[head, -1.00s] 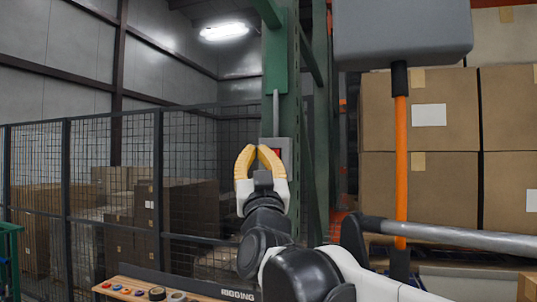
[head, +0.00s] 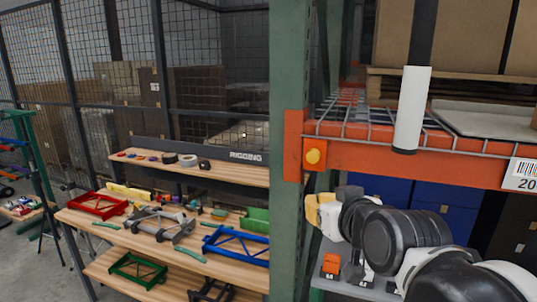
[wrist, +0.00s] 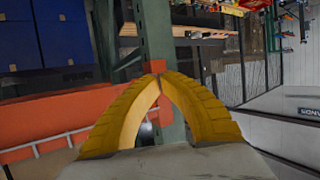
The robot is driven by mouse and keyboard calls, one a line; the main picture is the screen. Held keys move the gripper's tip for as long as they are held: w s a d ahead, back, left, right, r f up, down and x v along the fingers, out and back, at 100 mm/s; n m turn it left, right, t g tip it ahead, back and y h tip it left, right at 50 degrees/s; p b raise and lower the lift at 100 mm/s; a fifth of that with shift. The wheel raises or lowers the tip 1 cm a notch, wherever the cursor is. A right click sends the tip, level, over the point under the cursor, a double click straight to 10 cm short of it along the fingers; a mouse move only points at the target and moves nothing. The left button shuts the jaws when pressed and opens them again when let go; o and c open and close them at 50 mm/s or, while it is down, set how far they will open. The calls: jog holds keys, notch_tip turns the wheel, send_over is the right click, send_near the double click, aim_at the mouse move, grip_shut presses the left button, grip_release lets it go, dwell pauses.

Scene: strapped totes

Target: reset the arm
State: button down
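My gripper (head: 318,212) shows low at the right of centre in the head view, its yellow fingers pointing left beside the green rack post (head: 291,150). In the wrist view my gripper (wrist: 160,77) has its two yellow fingers arched together, the tips meeting with nothing between them. My arm runs from it to the lower right corner of the head view.
An orange rack beam (head: 420,160) with wire decking passes above my arm. A grey shelf (head: 345,285) with small orange and grey items lies under my gripper. A wooden workbench (head: 95,222) with coloured frames and tools stands left of the post. A mesh fence (head: 215,60) is behind.

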jog(key=s+d+f+m+g+h+b, duration=0.1)
jog(key=s+f, duration=0.4)
jog(key=f, duration=0.5)
jog(key=s+d+f+m+g+h+b, duration=0.1)
jog(key=s+d+f+g+b, duration=0.2)
jog(key=f, duration=0.8)
jog(key=s+d+f+g+h+b, duration=0.1)
jog(key=s+d+f+b, duration=0.4)
jog(key=f, duration=0.5)
jog(key=s+g+b, duration=0.1)
jog(key=s+b, duration=0.1)
jog(key=shift+s+f+m, duration=0.4)
